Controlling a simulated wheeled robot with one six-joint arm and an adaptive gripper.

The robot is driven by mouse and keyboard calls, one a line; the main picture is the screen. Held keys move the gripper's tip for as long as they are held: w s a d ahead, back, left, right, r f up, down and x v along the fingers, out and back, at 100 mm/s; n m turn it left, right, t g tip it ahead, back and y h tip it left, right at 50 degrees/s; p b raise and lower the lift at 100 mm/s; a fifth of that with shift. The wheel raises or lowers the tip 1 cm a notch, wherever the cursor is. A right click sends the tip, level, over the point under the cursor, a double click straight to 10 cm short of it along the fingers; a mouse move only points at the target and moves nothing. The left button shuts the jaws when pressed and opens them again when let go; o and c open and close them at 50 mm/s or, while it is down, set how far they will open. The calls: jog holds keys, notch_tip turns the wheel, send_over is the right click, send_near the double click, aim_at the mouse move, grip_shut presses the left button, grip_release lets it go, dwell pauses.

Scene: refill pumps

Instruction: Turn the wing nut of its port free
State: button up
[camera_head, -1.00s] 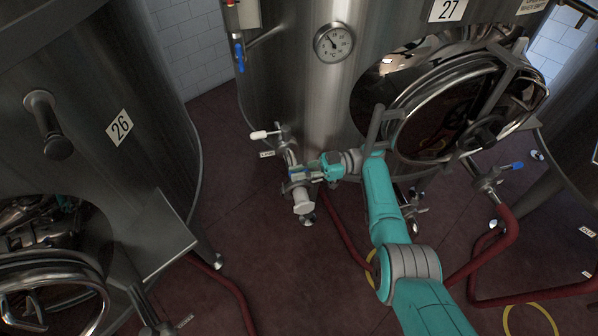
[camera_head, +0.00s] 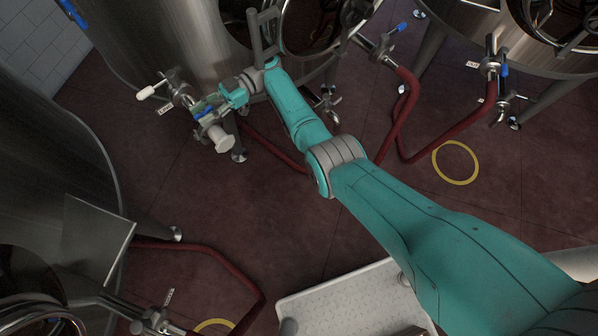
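The port (camera_head: 181,94) juts from the lower front of the steel tank in the upper left of the head camera view. It has a white-tipped valve handle (camera_head: 147,92) and ends in a pale round cap (camera_head: 221,140). My gripper (camera_head: 207,111) reaches in from the right and is at the port, between the valve and the cap. A small blue part shows between its fingers and may be the wing nut. It is too small to tell whether the fingers are touching it or closed on it.
Red hoses (camera_head: 400,118) run over the dark red floor. Another tank (camera_head: 45,175) stands at left. Another port with a blue handle (camera_head: 397,28) is to the right of my arm. A pale tray-like surface (camera_head: 350,301) is at the bottom. Yellow rings (camera_head: 455,162) mark the floor.

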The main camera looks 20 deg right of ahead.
jog(key=shift+m+t, duration=0.3)
jog(key=shift+t, duration=0.1)
